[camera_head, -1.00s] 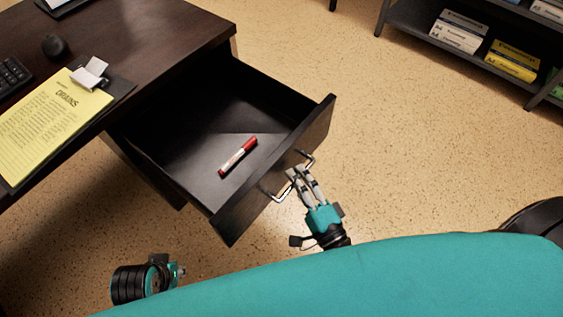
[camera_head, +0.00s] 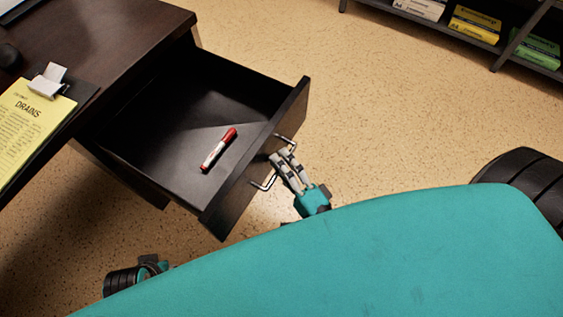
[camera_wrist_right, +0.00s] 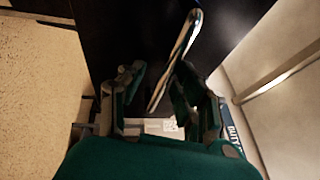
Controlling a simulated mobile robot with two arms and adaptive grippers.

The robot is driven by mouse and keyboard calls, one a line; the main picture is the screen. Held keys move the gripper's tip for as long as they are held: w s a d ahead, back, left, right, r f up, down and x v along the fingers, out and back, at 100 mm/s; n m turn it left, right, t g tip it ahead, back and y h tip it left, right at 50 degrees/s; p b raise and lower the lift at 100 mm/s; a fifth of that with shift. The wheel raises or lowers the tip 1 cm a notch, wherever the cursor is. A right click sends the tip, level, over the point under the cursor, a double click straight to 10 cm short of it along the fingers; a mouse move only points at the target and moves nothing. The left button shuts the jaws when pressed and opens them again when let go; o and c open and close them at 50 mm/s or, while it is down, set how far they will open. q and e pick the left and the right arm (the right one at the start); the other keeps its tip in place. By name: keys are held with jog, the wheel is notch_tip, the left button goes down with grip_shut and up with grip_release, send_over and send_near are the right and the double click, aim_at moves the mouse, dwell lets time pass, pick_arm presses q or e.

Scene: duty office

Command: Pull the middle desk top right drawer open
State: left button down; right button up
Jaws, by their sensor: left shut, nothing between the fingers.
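The top right drawer (camera_head: 170,165) of the dark desk (camera_head: 110,45) stands far out in the head view. Its front panel (camera_head: 240,195) carries a thin metal bar handle (camera_head: 264,183). My right gripper (camera_head: 284,164) is at this handle. In the right wrist view the handle (camera_wrist_right: 178,60) passes between the spread fingers of my right gripper (camera_wrist_right: 158,85), with a visible gap on its left side. My left gripper (camera_head: 156,266) is low at the left, apart from the desk, shut and empty; its fingers are partly hidden by my teal body.
A red and white marker (camera_head: 218,150) lies in the drawer. A clipboard with a yellow sheet (camera_head: 30,115) lies on the desk. A dark shelf (camera_head: 440,28) with paper packs stands at the back right. The floor (camera_head: 400,120) right of the drawer is clear.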

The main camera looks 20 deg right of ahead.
jog(key=v, duration=1.2)
jog(key=shift+s+d+f, duration=0.1)
